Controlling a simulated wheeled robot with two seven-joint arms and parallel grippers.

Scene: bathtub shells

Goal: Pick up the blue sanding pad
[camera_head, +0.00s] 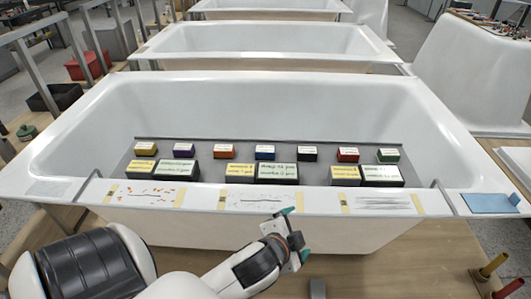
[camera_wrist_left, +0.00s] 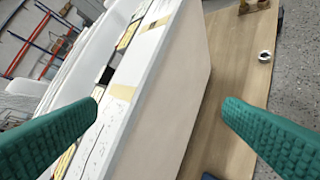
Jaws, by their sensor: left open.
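The blue sanding pad (camera_head: 265,152) is a small blue block with a pale label. It sits in the middle of the back row on a grey tray (camera_head: 119,166) that lies across the white bathtub. My left gripper (camera_head: 296,233) is in front of the tub's near rim, to the right of and nearer than the blue pad, with nothing between its green fingers. In the left wrist view the two ridged fingers (camera_wrist_left: 160,105) stand wide apart, with the tub's side between them. I cannot make out the blue pad there. My right gripper is not in view.
Yellow, purple, orange, black, red and green blocks (camera_head: 389,155) share the back row. Taped sample sheets (camera_head: 380,202) lie on the near rim (camera_head: 325,209).

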